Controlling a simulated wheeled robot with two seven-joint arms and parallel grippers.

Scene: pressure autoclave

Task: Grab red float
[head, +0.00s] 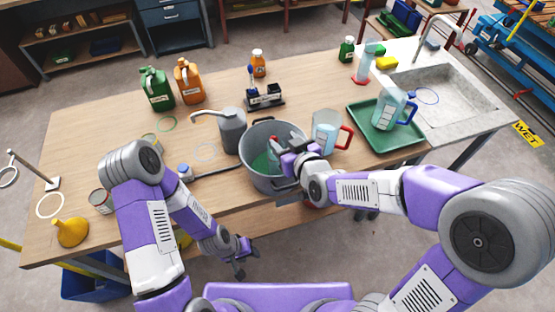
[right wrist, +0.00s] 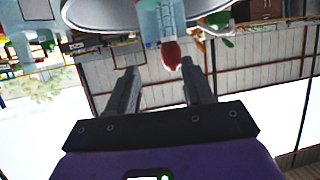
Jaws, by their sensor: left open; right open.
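The red float (right wrist: 171,54) shows in the right wrist view as a rounded red piece at the end of a pale blue cylinder. In the head view a small red tip (head: 273,141) shows at the grey pot (head: 246,172), partly screened by my right gripper. The pot holds green liquid. My right gripper (head: 284,148) is over the pot; in the right wrist view its fingers (right wrist: 160,78) are open, with the float just beyond and between their tips, seemingly not touched. My left gripper (head: 243,258) is open and empty below the table's front edge.
A clear jug (head: 326,131) with a red handle stands close right of the pot. A grey spouted can (head: 231,130) stands at its left. A green tray (head: 398,146) with a blue-handled jug lies further right, by the sink (head: 445,90).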

